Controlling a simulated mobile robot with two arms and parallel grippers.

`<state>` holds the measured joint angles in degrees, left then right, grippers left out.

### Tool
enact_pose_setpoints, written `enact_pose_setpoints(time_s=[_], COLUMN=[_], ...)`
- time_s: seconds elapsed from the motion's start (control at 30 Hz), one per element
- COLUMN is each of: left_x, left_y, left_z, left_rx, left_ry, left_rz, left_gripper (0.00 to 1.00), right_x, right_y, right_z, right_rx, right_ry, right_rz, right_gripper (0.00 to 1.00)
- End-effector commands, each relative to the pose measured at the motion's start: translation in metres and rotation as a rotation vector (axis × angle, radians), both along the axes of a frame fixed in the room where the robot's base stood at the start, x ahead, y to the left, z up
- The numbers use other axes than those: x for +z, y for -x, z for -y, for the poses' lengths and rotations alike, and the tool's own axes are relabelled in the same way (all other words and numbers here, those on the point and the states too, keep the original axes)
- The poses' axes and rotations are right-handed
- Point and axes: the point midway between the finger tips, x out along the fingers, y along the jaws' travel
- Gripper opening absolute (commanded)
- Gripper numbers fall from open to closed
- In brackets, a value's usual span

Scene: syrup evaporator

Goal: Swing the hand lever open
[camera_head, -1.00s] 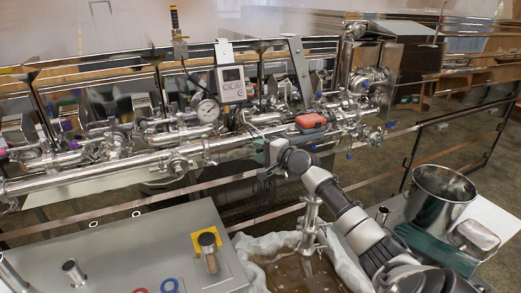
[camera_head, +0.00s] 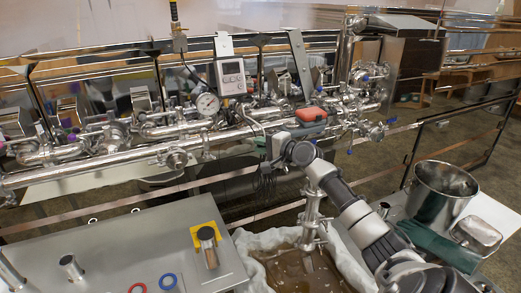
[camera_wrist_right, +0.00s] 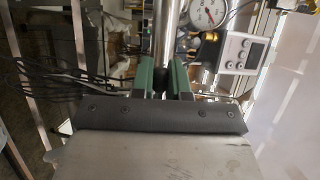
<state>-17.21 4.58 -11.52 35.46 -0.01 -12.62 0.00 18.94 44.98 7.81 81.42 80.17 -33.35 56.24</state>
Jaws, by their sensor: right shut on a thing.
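My right gripper (camera_head: 270,147) is at the front of the steel pipework (camera_head: 110,165), below and right of the grey display box (camera_head: 230,76). In the right wrist view its two green fingers (camera_wrist_right: 163,80) are closed on either side of a bright steel bar (camera_wrist_right: 163,40), which appears to be the hand lever. The bar runs up from between the fingers. In the head view the gripper and its cables hide the lever, so its angle cannot be read. My left gripper is in neither view.
A grey bench (camera_head: 120,235) is at front left. A steel pot (camera_head: 441,190) stands at right. A cloth-edged basin (camera_head: 262,243) of brown liquid lies below my arm.

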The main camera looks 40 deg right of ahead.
Motion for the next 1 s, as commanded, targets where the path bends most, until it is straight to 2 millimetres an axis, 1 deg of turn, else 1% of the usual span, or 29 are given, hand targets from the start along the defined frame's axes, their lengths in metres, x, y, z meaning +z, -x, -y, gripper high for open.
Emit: enact_pose_setpoints(time_s=[0.03,0.2,0.3,0.47,0.8,0.83,0.97,1.0], left_x=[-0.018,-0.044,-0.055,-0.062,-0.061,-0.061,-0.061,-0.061], left_y=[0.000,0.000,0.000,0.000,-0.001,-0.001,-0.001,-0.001], left_z=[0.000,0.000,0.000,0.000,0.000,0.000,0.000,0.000], left_rx=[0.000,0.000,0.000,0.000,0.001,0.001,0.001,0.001], left_ry=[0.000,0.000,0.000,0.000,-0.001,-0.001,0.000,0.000], left_rz=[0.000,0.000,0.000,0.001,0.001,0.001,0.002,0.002], left_gripper=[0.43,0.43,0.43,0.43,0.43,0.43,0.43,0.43], right_x=[-0.008,-0.008,-0.006,-0.002,0.000,0.000,0.000,0.000], right_y=[0.002,0.011,0.016,0.022,0.023,0.023,0.023,0.023], right_z=[0.001,-0.001,-0.002,-0.003,-0.004,-0.004,-0.004,-0.004], right_rx=[0.019,0.101,0.149,0.198,0.206,0.206,0.206,0.206], right_ry=[-0.001,0.000,-0.002,-0.001,-0.001,-0.001,0.000,0.000], right_rz=[0.003,0.003,0.002,0.003,0.003,0.003,0.003,0.003], right_gripper=[0.00,0.00,0.00,0.00,0.00,0.18,0.38,0.40])
